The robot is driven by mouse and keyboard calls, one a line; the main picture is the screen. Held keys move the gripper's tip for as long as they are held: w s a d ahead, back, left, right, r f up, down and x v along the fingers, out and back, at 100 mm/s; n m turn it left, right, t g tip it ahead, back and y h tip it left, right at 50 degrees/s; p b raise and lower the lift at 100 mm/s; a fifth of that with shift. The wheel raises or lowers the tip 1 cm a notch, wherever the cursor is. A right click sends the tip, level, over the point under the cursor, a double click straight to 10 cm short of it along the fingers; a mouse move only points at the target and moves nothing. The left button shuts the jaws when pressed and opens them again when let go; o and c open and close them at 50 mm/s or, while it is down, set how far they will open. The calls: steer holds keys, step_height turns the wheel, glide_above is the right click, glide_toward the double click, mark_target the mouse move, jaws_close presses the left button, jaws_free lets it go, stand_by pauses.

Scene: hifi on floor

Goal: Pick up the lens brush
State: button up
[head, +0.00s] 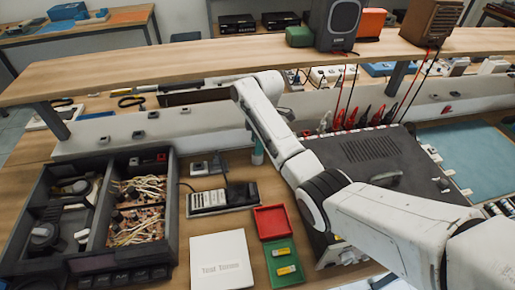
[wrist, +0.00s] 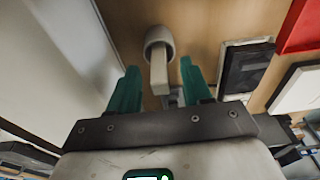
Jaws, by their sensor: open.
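In the wrist view, my gripper (wrist: 159,66) is open, with its two green fingers spread to either side of a small pale object. This looks like the lens brush (wrist: 159,73), with a rounded grey end and a straight beige part. The beige part lies between the fingers, and a gap shows on both sides. The rounded end is beyond the fingertips, against the wooden tabletop. In the head view, only a teal bit of my gripper (head: 257,153) shows beside my arm, and I cannot make out the brush there.
A black handheld device (head: 222,198) lies close by, and it also shows in the wrist view (wrist: 246,68). A red tray (head: 272,221), a green tray (head: 284,262) and a white box (head: 222,260) are nearer. A dark instrument (head: 375,165) stands right, and a shelf (head: 190,72) crosses behind.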

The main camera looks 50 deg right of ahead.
steer(key=shift+w+a+f, duration=0.1)
steer(key=shift+f, duration=1.1)
steer(key=shift+c, duration=0.5)
jaws_close()
steer(key=shift+r, duration=0.1)
